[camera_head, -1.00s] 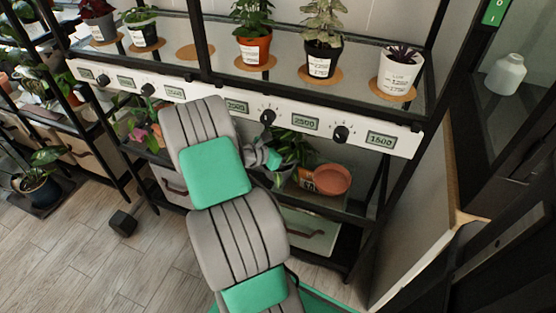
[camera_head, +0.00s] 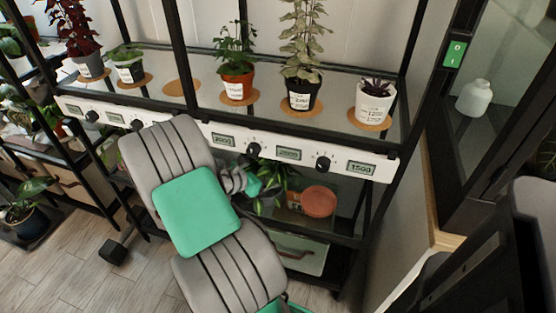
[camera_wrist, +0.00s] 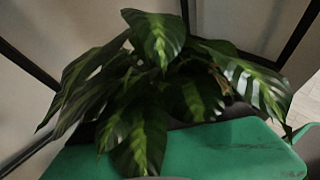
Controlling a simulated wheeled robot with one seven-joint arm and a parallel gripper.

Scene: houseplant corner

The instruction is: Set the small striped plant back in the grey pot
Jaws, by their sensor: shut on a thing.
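The small striped plant (camera_wrist: 160,80) fills the wrist view, its dark green leaves marked with pale stripes along the middle. In the head view green leaves (camera_head: 275,178) show just right of my gripper (camera_head: 250,186), below the white control strip. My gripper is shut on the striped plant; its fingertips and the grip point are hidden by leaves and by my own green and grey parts. I cannot make out the plant's base. A grey pot (camera_head: 90,66) on the upper shelf holds a dark red plant; I cannot tell whether another grey pot is hidden behind my arm.
The upper shelf holds several potted plants on cork mats, with one bare cork mat (camera_head: 182,88). A terracotta round piece (camera_head: 318,202) sits on the lower shelf right of the leaves. Black rack posts and the control strip (camera_head: 300,152) border the lower shelf opening.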

